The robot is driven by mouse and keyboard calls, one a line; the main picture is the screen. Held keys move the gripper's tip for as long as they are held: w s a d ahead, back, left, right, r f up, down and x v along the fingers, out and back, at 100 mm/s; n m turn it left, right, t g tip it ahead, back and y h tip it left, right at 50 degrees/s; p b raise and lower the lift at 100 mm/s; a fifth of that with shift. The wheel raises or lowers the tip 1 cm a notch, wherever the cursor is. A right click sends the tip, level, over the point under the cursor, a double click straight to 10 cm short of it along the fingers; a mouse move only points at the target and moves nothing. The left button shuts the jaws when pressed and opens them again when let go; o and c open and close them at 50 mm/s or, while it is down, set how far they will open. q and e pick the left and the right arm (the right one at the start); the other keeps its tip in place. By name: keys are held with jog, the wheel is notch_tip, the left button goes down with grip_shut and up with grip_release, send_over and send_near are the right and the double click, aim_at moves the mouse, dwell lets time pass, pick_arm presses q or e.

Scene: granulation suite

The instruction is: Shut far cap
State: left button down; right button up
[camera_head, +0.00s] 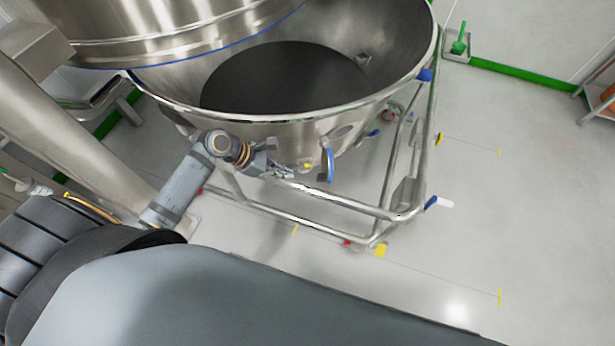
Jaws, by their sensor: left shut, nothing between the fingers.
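A large steel bowl (270,122) stands open on a tubular wheeled frame (330,205). A blue-edged round part (328,165) sticks out from the bowl's lower front, and a small yellow piece (307,166) shows just left of it. I cannot tell which part is the far cap. My left gripper (288,174) is shut and empty, below the bowl's rim at the front, close to the yellow piece and left of the blue-edged part. I cannot tell whether it touches the bowl or frame. My right gripper is not in view.
A steel lid section (170,35) with a blue seal hangs over the bowl's left side. The pale floor (520,200) is clear at right.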

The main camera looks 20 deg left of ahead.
aim_at(326, 167)
pick_arm(q)
jog(key=x, duration=0.4)
jog(key=shift+w+d+f, duration=0.1)
jog(key=shift+w+d, duration=0.15)
jog(key=shift+d, duration=0.35)
jog(key=shift+w+d, duration=0.25)
jog(key=shift+d, duration=0.35)
jog(key=shift+w+d+f, duration=0.15)
jog(key=shift+w+d, duration=0.15)
jog(key=shift+d, duration=0.35)
